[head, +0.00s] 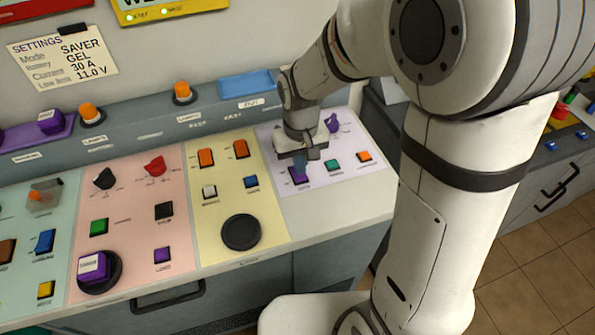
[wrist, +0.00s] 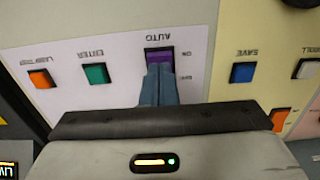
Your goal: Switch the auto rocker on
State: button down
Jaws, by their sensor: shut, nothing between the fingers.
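The auto rocker (head: 298,179) is a purple switch in a dark frame on the lilac panel. In the wrist view the auto rocker (wrist: 160,55) sits below its upside-down AUTO label, with a small ON mark beside it. My gripper (head: 299,169) points down over the rocker. In the wrist view my gripper (wrist: 159,68) has its blue-grey fingers together and empty, with the tips at the rocker and covering part of it. I cannot tell whether they touch it or which way it is tilted.
A green enter button (head: 333,165) and an orange button (head: 364,156) lie right of the rocker. A purple knob (head: 333,122) stands behind. A blue save button (head: 251,182) and a black round knob (head: 241,232) are on the yellow panel to the left.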

aim_at(303, 176)
jog(key=shift+f+b, duration=0.7)
jog(key=shift+f, duration=0.25)
dwell(0.3)
jog(key=shift+r+p, duration=2.65)
jog(key=shift+r, duration=0.9)
jog(key=s+d+r+m+t, duration=0.3)
jog(key=s+d+r, duration=0.7)
jog(key=s+d, duration=0.2)
jog(key=shift+s, duration=0.2)
